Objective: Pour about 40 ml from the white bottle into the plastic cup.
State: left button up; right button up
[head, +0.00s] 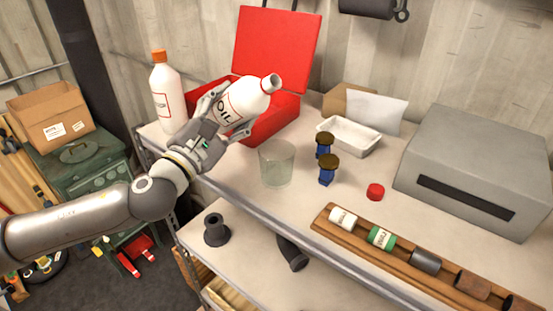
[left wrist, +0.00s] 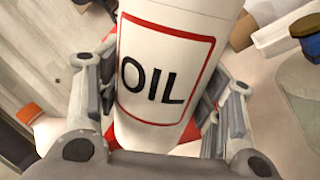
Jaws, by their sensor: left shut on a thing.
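The white bottle (head: 243,104) has a red-framed label reading OIL. My left gripper (head: 226,115) is shut around its body and holds it tilted above the shelf, its open neck pointing up and to the right. In the left wrist view the bottle (left wrist: 165,75) fills the middle, between the fingers of my left gripper (left wrist: 160,110). The clear plastic cup (head: 277,165) stands upright on the shelf, below and right of the bottle, apart from it. Its edge also shows in the left wrist view (left wrist: 300,90). I cannot make out any liquid in it. My right gripper is not in view.
A second white bottle with an orange cap (head: 166,95) stands left of my gripper. A red toolbox (head: 275,125) is behind. Right of the cup are two blue brown-topped objects (head: 327,172), a red cap (head: 375,191), a white tray (head: 352,139), a grey box (head: 475,160) and a wooden rack (head: 405,264).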

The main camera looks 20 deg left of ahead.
pick_arm(q)
jog(key=m+b, duration=0.1)
jog(key=a+f+m+h+b, duration=0.1)
jog(key=m+b, duration=0.2)
jog(key=shift+w+a+f+m+h+b, duration=0.25)
jog(key=shift+w+a+m+h+b, duration=0.05)
jog(key=shift+a+m+h, duration=0.1)
jog(key=shift+w+a+f+m+h+b, duration=0.15)
jog(key=shift+f+m+h+b, duration=0.1)
jog(key=shift+m, duration=0.35)
jog(key=shift+a+f+m+h+b, duration=0.1)
jog(key=shift+f+m+h+b, duration=0.1)
jog(key=shift+m, duration=0.4)
jog(key=shift+r+m+p, duration=0.3)
jog(key=shift+r+p, duration=0.1)
jog(key=shift+p, duration=0.05)
jog(key=shift+r+m+h, duration=0.1)
jog(key=shift+m+h, duration=0.15)
jog(key=shift+m, duration=0.45)
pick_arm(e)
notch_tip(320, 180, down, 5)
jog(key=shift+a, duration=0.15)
pick_arm(q)
jog(key=shift+d+r+m+p, duration=0.1)
jog(key=shift+r+m+p, duration=0.35)
jog(key=shift+p, duration=0.2)
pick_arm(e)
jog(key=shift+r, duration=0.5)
